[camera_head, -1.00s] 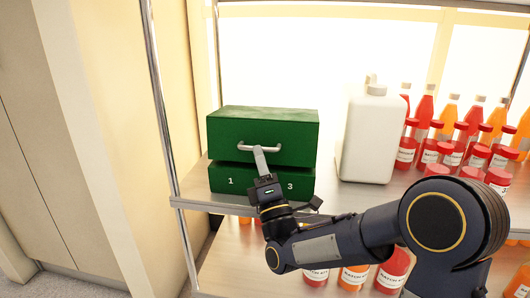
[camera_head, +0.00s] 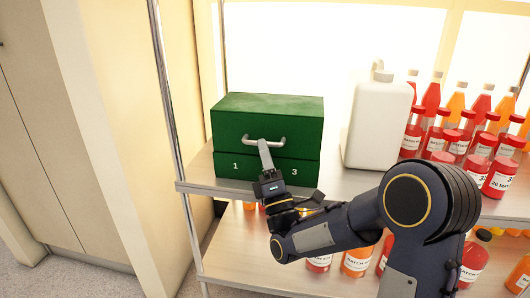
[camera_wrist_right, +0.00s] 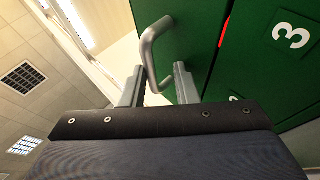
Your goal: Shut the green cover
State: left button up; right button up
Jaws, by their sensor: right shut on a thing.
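The green cover (camera_head: 262,115) sits low over the green base (camera_head: 240,171) on the upper shelf, with only a thin dark line between them in the head view. In the right wrist view a thin red strip (camera_wrist_right: 225,32) shows in a narrow gap between cover (camera_wrist_right: 192,45) and base (camera_wrist_right: 265,60). My right gripper (camera_head: 265,146) is at the silver handle (camera_head: 281,141) on the cover's front. Its fingers (camera_wrist_right: 158,80) are on either side of the handle bar (camera_wrist_right: 146,45), shut on it. My left gripper is out of view.
A white jug (camera_head: 378,125) stands right of the green box. Several red and orange bottles (camera_head: 431,100) and red-capped jars (camera_head: 502,180) fill the right side. More bottles stand on the lower shelf. A metal post (camera_head: 170,100) rises on the left.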

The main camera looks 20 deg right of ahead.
jog(key=shift+w+d+f+h, duration=0.25)
jog(key=shift+d+f+h, duration=0.15)
jog(key=shift+h, duration=0.1)
jog(key=shift+s+a+f+y, duration=0.1)
jog(key=shift+s+f+y, duration=0.1)
jog(key=shift+f+y, duration=0.1)
jog(key=v, duration=0.7)
jog(key=shift+s+a+r, duration=0.25)
jog(key=shift+s+r, duration=0.05)
jog(key=shift+r, duration=0.05)
